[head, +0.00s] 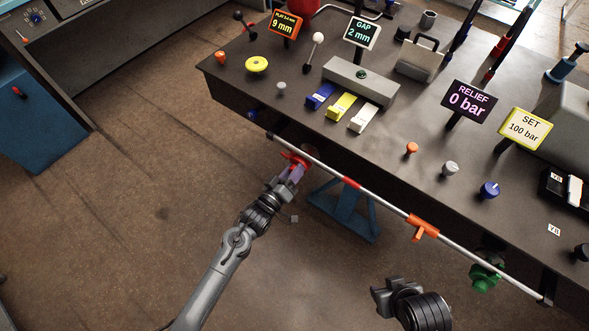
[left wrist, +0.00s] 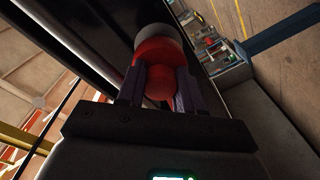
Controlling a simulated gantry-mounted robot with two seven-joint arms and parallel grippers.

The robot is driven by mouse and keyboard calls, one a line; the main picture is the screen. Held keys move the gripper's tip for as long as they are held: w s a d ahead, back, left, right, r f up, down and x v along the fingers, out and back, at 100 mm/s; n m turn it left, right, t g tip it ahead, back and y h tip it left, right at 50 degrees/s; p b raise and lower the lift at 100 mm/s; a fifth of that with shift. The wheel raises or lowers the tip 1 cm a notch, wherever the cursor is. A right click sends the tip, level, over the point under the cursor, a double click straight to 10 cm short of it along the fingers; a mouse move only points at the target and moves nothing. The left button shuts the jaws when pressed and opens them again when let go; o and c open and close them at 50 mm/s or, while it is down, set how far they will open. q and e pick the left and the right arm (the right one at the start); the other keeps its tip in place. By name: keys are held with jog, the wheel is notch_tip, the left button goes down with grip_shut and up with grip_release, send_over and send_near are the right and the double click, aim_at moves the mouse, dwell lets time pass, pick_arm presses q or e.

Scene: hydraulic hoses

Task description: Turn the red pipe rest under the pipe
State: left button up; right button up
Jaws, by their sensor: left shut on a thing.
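The red pipe rest (head: 294,158) is at the left part of the long pale pipe (head: 385,203), which runs along the bench's front edge. My left gripper (head: 294,172) reaches up to the rest from below and is shut on it. In the left wrist view the red rest (left wrist: 155,78) sits between the two dark fingers (left wrist: 158,88), with a grey round part beyond it. The fingers hide part of the rest, and I cannot tell how far it is turned. My right gripper (head: 382,298) is in the lower middle, apart from the pipe; its fingertips are unclear.
The pipe also carries an orange fitting (head: 423,227); a green part (head: 485,272) sits near its right end. A blue stand (head: 345,212) is below the bench. Knobs, signs and a grey block (head: 360,82) crowd the bench top. The floor at left is clear.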

pick_arm(q)
jog(key=m+p, duration=0.1)
jog(key=m, duration=0.2)
jog(key=shift+r+m, duration=0.15)
jog(key=shift+m, duration=0.25)
jog(key=m, duration=0.4)
jog(key=shift+m+p, duration=0.35)
jog(key=shift+m, duration=0.05)
jog(key=m, duration=0.6)
jog(key=shift+h, duration=0.4)
jog(key=shift+o, duration=0.2)
jog(key=shift+w+m, duration=0.1)
jog(key=shift+m, duration=1.6)
